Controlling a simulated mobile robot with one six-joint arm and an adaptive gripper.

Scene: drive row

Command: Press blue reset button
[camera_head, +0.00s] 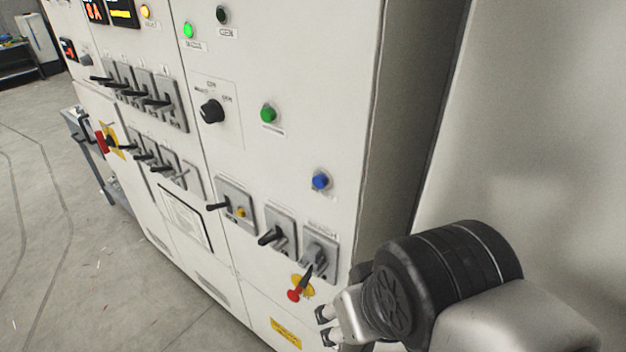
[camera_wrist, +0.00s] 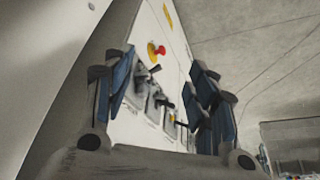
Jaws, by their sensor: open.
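The blue button (camera_head: 320,180) sits on the right part of the white cabinet front in the head view, above a row of grey switches. My gripper (camera_head: 326,325) is at the lower right of that view, below the button and apart from it. In the wrist view my gripper (camera_wrist: 165,95) shows its fingers spread apart with nothing between them. The blue button cannot be made out in the wrist view.
Grey lever switches (camera_head: 279,237), a green button (camera_head: 268,113) and a black knob (camera_head: 212,111) are on the cabinet. Open floor (camera_head: 60,220) lies left.

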